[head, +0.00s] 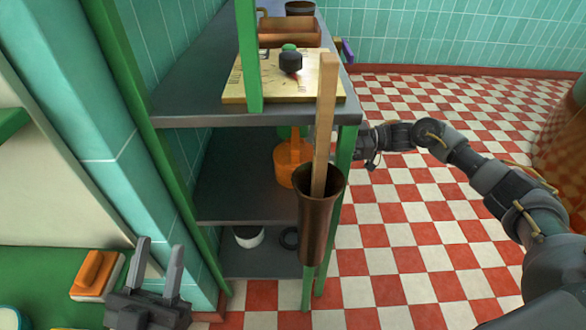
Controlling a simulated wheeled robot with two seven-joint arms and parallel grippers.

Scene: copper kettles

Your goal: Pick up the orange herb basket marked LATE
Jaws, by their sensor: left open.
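An orange basket (284,170) with a raised handle stands on the middle shelf (235,196) of the grey and green rack. Something green shows behind it. A wooden bar and a dark brown holder hide its right part, and I can read no LATE mark on it. My left gripper (160,246) is open and empty at the lower left, outside the rack and well apart from the basket. My right arm reaches in from the right. Its gripper end (364,142) is beside the rack's right green post, right of the basket; its fingers are not clear.
The brown holder (319,225) with the upright wooden bar (325,120) hangs at the rack's front right. A board (280,82) with a dark knob lies on the top shelf. A white bowl (248,237) sits below. The checkered floor at right is open.

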